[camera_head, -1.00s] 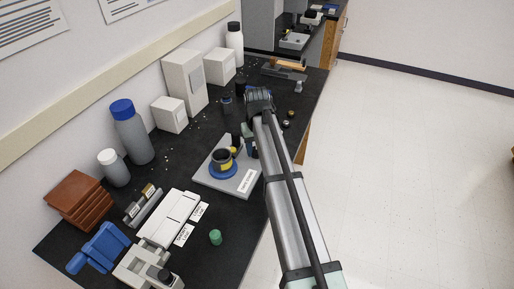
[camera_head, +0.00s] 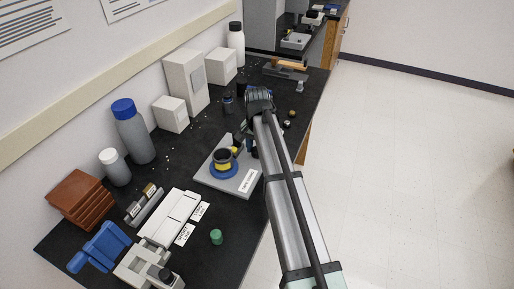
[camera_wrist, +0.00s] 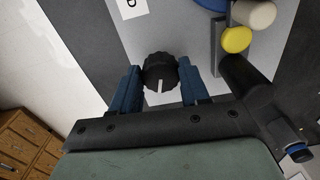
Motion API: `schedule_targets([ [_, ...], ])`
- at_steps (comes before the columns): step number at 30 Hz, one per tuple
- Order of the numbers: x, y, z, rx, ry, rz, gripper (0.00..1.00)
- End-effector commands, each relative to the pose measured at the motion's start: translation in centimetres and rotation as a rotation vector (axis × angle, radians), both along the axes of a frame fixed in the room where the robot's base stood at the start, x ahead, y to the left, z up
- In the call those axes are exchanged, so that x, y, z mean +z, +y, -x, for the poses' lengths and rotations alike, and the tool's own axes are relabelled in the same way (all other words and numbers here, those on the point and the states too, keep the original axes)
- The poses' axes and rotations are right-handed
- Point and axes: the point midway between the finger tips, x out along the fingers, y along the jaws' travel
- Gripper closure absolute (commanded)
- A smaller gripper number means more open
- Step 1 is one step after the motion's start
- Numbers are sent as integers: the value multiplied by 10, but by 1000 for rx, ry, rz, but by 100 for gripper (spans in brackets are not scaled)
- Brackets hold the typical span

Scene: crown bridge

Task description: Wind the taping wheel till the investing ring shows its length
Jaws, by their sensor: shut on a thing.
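A dark cup-like ring with a yellow band (camera_head: 222,159), likely the investing ring, stands on a blue disc (camera_head: 223,172) on a grey base plate (camera_head: 209,181). In the wrist view, a ribbed black knob with a white pointer line (camera_wrist: 160,70), likely the taping wheel, sits between the blue fingers of my gripper (camera_wrist: 158,84). The gripper is shut on the knob. A yellow round part (camera_wrist: 237,39) and a beige cylinder (camera_wrist: 254,13) lie to its upper right. In the head view my arm hides most of the gripper and the knob.
A green cap (camera_head: 216,237) and a white box-like device (camera_head: 170,217) stand in front of the plate. Bottles, including a blue-capped one (camera_head: 134,132), and white boxes (camera_head: 184,82) line the wall. Small dark items lie right of my wrist, near the bench edge.

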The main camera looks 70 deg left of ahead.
Motion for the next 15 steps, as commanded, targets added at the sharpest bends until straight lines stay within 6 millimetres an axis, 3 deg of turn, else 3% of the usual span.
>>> schedule_targets([
  [15, 0, 0, 0, -41, 0, -1, 85],
])
